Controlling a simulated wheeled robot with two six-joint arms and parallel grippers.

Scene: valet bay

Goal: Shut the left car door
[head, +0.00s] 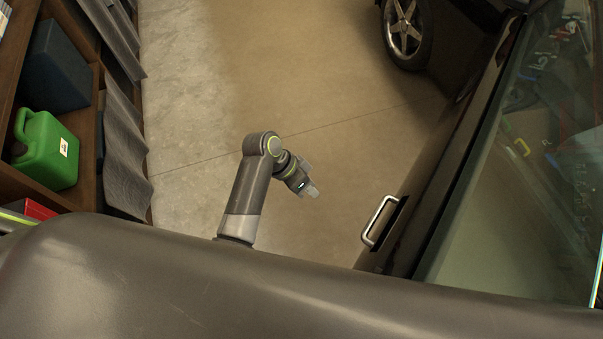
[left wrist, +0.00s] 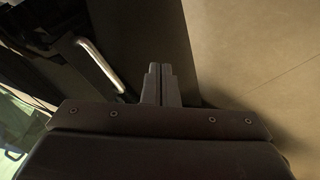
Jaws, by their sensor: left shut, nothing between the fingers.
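The dark car door (head: 437,200) is at the right in the head view, with its window glass (head: 520,190). Its silver handle (head: 379,221) is near the lower middle and also shows at the upper left of the left wrist view (left wrist: 101,64). My left gripper (head: 313,190) is in free space to the left of the handle, apart from it. In the left wrist view its two fingers (left wrist: 161,85) are together with nothing between them. The door's lower part is hidden behind my dark body at the bottom. My right gripper is not in view.
A wooden shelf (head: 90,120) on the left holds a green canister (head: 47,150), a dark blue box (head: 55,68) and a red item (head: 38,210). Grey mats hang on its side. A car wheel (head: 406,30) is at the top right. The floor (head: 290,80) between shelf and car is clear.

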